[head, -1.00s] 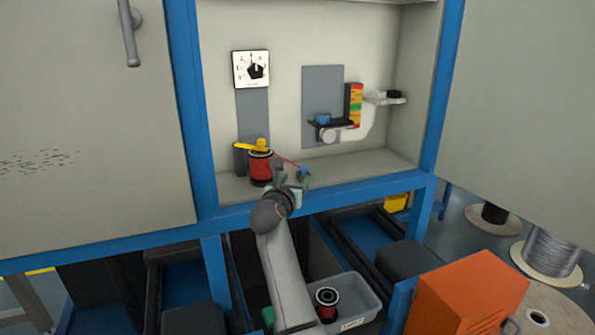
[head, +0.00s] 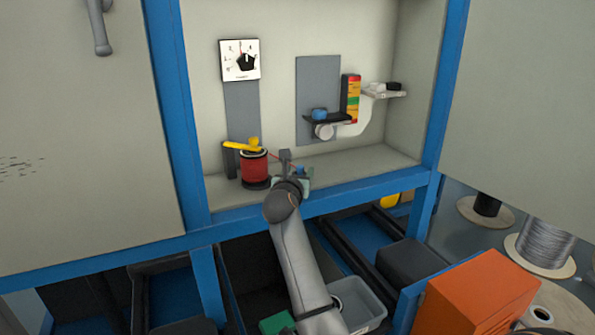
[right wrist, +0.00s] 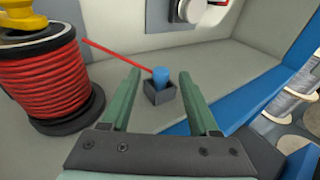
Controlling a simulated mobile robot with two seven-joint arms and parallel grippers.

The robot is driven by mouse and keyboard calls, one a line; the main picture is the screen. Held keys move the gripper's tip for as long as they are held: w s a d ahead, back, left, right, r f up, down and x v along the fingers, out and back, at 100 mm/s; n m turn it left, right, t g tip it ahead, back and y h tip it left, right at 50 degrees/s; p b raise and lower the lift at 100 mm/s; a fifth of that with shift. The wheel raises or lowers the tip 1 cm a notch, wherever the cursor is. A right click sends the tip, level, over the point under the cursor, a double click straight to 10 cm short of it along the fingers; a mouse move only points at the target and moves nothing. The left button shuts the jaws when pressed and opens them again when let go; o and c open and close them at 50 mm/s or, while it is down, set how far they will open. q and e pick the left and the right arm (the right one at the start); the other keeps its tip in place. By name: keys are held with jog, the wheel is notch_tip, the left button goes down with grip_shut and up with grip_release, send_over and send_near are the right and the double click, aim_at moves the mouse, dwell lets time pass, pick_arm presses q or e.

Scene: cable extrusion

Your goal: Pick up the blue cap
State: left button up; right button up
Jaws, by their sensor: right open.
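The blue cap (right wrist: 161,75) sits upright in a small dark square holder (right wrist: 160,93) on the cabinet floor. In the head view the cap (head: 300,170) is partly hidden by my right gripper. My right gripper (right wrist: 162,71) is open and empty, its two green fingers pointing toward the cap. In the right wrist view the cap shows in the gap between the fingers, a little ahead and apart from both. In the head view the right gripper (head: 295,173) is low over the cabinet's front edge. My left gripper is not in view.
A red cable spool (head: 255,168) stands left of the gripper, with a red strand running right toward the cap. Blue frame posts (head: 176,105) bound the opening. A grey bin (head: 362,306) is below.

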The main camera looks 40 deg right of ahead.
jog(key=shift+s, duration=0.1)
jog(key=shift+c, duration=0.3)
grip_shut()
